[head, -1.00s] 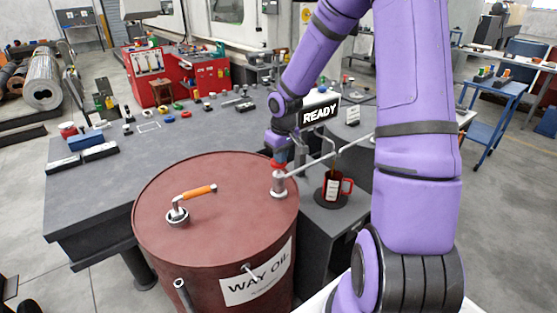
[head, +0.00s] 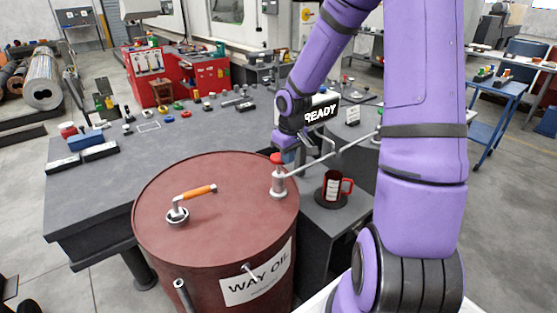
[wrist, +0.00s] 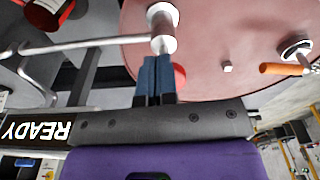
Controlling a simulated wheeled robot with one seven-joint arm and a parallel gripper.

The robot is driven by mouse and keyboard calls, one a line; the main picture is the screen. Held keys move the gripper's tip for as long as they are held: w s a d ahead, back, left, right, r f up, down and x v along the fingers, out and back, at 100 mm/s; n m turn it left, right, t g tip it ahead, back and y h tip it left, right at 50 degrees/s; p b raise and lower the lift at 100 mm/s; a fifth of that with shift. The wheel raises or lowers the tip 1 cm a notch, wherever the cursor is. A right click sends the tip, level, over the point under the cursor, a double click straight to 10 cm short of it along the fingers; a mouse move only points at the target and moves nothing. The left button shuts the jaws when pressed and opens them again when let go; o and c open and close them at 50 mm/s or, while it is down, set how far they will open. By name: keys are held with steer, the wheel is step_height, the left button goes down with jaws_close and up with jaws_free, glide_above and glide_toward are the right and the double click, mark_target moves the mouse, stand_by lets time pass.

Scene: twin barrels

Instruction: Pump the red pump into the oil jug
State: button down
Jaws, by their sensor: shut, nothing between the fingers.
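The pump (head: 279,183) stands upright on the barrel lid near its right edge, its red knob (head: 276,158) raised on top. My gripper (head: 297,150) is just right of the knob in the head view. In the wrist view its blue fingertips (wrist: 157,75) are shut together and empty, partly covering the red knob (wrist: 180,77). I cannot tell whether they touch it. The jug's contents are unclear.
The red barrel (head: 160,235), labelled WAY OIL, carries a second fitting with an orange handle (head: 195,192). A black READY sign (head: 321,115) stands behind the spout. A grey table (head: 100,190) with small parts spreads behind and left.

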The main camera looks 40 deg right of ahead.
step_height(320, 180, up, 10)
steer(key=s, duration=0.1)
stand_by(0.4)
stand_by(0.7)
steer(key=s+a+r+t, duration=0.1)
steer(key=s+a+r, duration=0.3)
steer(key=s, duration=0.3)
steer(key=s+a+r+m+t, duration=0.1)
steer(key=s+a+r, duration=0.4)
steer(key=s, duration=0.3)
steer(key=s+a+r+t, duration=0.2)
steer(key=s+a+r, duration=0.2)
steer(key=s+r, duration=0.3)
steer(key=shift+s+a+m, duration=0.2)
steer(key=shift+s+m, duration=0.1)
steer(key=shift+s, duration=0.25)
